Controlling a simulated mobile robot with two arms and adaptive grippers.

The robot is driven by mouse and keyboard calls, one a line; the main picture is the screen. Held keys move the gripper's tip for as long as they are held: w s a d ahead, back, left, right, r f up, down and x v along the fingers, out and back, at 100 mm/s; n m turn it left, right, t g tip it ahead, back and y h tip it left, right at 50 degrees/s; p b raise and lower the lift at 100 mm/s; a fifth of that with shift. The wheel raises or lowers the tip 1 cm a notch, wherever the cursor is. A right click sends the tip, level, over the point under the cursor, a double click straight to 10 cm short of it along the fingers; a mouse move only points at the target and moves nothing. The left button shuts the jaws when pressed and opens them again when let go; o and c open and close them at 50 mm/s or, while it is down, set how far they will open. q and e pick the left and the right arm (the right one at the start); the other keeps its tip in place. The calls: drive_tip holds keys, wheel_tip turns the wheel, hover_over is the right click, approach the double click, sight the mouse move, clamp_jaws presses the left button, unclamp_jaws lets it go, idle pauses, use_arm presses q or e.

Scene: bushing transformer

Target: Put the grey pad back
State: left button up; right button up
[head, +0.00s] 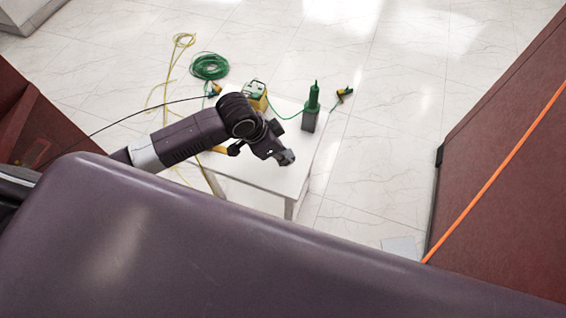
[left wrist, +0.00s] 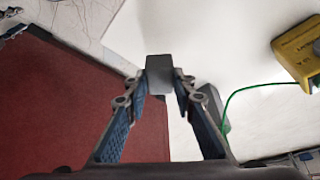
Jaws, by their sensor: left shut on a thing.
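My left gripper reaches in from the left over the white table in the head view (head: 283,155). In the left wrist view its fingertips (left wrist: 160,88) are shut on a small grey block, which looks like the grey pad (left wrist: 159,68). The pad sticks out past the fingertips, over the edge between the white tabletop and a dark red surface. In the head view I cannot make the pad out clearly from the gripper. My right gripper is in neither view.
The white table (head: 262,176) carries a green-topped device with a grey base (head: 310,118) and a yellow device (head: 255,95); the yellow one also shows in the left wrist view (left wrist: 300,52). A green cable coil (head: 210,66) lies on the floor. Dark red panels (head: 505,150) flank the space.

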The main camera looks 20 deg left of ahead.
use_arm(q)
wheel_tip(320, 180, down, 2)
drive_tip(key=shift+d, duration=0.1)
wheel_tip(320, 180, down, 4)
drive_tip(key=shift+f, duration=0.4)
drive_tip(key=o, duration=1.1)
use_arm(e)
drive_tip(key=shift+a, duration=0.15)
use_arm(q)
drive_tip(key=shift+r, duration=0.55)
drive_tip(key=v, duration=1.1)
drive_tip(key=shift+s+r, duration=0.1)
drive_tip(key=shift+r, duration=0.05)
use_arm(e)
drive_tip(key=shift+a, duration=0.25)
